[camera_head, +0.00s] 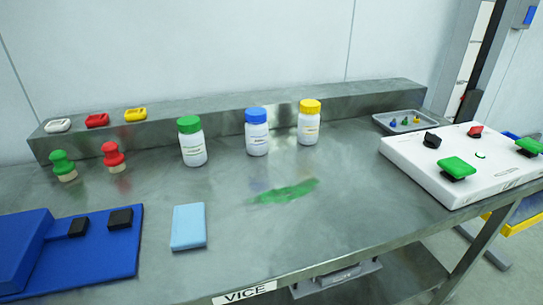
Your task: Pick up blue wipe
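The blue wipe (188,227) is a light blue flat rectangular pad. It lies on the metal table (345,215) towards the front, left of the middle. Nothing covers it. Neither of my grippers shows in the head view.
A blue board (104,256) with black blocks lies left of the wipe. A green smear (285,193) is to its right. Bottles with green (193,148), blue (257,138) and yellow (308,128) caps stand behind. A white box (440,170) with knobs is at right.

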